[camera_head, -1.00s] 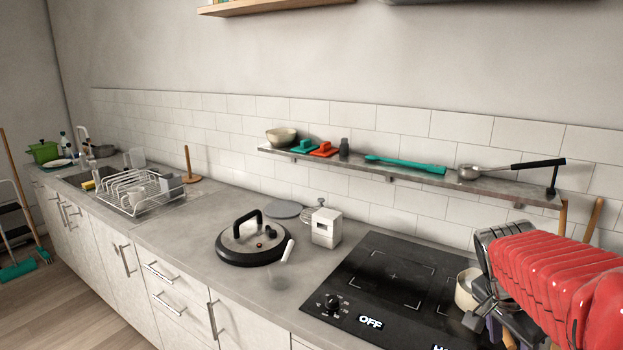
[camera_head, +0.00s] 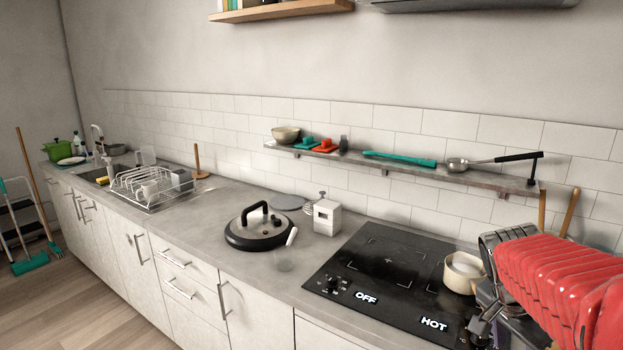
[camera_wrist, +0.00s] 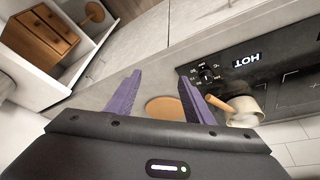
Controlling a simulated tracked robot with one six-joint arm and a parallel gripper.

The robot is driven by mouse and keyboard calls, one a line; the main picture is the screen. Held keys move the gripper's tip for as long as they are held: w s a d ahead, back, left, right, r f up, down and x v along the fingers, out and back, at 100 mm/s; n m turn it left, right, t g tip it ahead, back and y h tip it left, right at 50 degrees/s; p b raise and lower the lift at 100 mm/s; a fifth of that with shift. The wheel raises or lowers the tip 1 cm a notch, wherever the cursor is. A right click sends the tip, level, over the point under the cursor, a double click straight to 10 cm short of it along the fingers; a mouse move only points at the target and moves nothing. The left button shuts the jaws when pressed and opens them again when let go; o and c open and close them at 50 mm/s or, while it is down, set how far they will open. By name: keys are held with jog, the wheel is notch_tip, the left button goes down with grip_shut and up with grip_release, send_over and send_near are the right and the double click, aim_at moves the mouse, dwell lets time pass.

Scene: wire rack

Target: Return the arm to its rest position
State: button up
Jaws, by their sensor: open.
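My arm, in a red ribbed sleeve (camera_head: 560,285), reaches in from the right edge of the head view, in front of the stove's right end. My gripper (camera_wrist: 160,82) shows in the wrist view as two purple fingers spread apart, with nothing between them. In the head view the gripper end is mostly hidden by the arm and cut off at the lower right. A small cream pot (camera_head: 461,275) stands on the stove near the arm; it also shows in the wrist view (camera_wrist: 245,112) with a wooden handle, beside the right finger.
The black stove (camera_head: 385,262) shows OFF and HOT labels. A lidded pan (camera_head: 260,230) and white box (camera_head: 327,217) stand left of it. A wire dish rack (camera_head: 150,187) is farther left. A wall shelf (camera_head: 400,168) holds utensils. A round wooden board (camera_wrist: 165,107) lies beyond the fingers.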

jog(key=s+a+n+t+y, duration=0.1)
jog(key=s+a+n, duration=0.2)
jog(key=a, duration=0.4)
jog(key=s+a+n+t+y, duration=0.1)
jog(key=s+a+n+y, duration=0.1)
jog(key=a+n, duration=0.4)
jog(key=s+a+n+t+y, duration=0.1)
jog(key=s+a+n, duration=0.3)
jog(key=a, duration=0.5)
jog(key=shift+a+r+n+t, duration=0.15)
jog(key=shift+r+n+t, duration=0.25)
jog(key=shift+n+t, duration=0.25)
jog(key=shift+s, duration=0.1)
